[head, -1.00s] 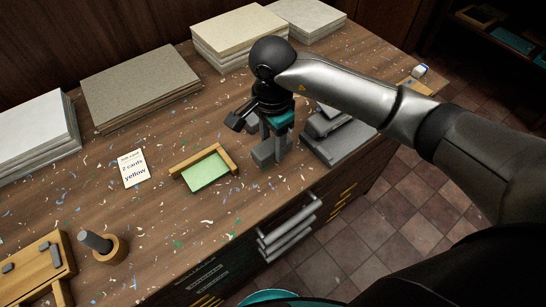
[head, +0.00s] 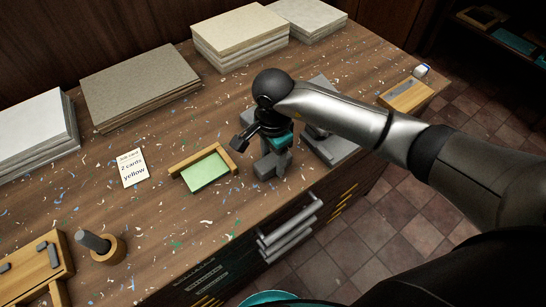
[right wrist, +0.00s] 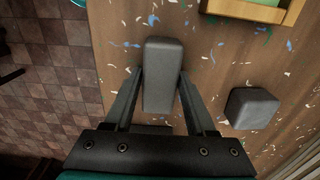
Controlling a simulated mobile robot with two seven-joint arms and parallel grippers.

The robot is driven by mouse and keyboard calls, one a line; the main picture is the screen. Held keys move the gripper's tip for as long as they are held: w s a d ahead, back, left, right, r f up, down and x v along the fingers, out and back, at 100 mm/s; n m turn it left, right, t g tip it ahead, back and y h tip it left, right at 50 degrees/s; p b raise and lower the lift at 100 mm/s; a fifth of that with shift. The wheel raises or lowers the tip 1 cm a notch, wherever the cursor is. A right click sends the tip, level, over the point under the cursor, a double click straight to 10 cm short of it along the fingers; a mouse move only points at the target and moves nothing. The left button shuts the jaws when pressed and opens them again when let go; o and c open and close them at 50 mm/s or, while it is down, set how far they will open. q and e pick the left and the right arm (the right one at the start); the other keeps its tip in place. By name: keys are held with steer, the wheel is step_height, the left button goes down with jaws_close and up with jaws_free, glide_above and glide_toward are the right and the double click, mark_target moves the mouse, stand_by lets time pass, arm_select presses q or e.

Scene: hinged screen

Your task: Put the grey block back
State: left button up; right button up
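My right gripper (head: 274,158) is low over the front part of the bench. In the right wrist view its two fingers (right wrist: 160,75) lie against both sides of a long grey block (right wrist: 162,60). The block also shows below the gripper in the head view (head: 266,171); I cannot tell whether it touches the bench. A second, squarer grey block (right wrist: 250,108) sits apart on the bench; in the head view it shows partly behind the gripper (head: 246,117). A grey stepped piece (head: 338,150) stands right of the gripper, partly hidden by my arm. My left gripper is out of view.
A green pad (head: 206,172) lies in a wooden corner left of the gripper. Board stacks (head: 140,82) line the back. A wooden ring (head: 112,252) holds a grey peg. Drawer handles (head: 290,228) project from the bench front.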

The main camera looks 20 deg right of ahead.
mark_target(273, 159)
steer(key=o, duration=0.3)
steer(key=shift+r, duration=0.15)
step_height(273, 159, up, 12)
steer(key=shift+r+p, duration=0.1)
steer(key=shift+p, duration=0.25)
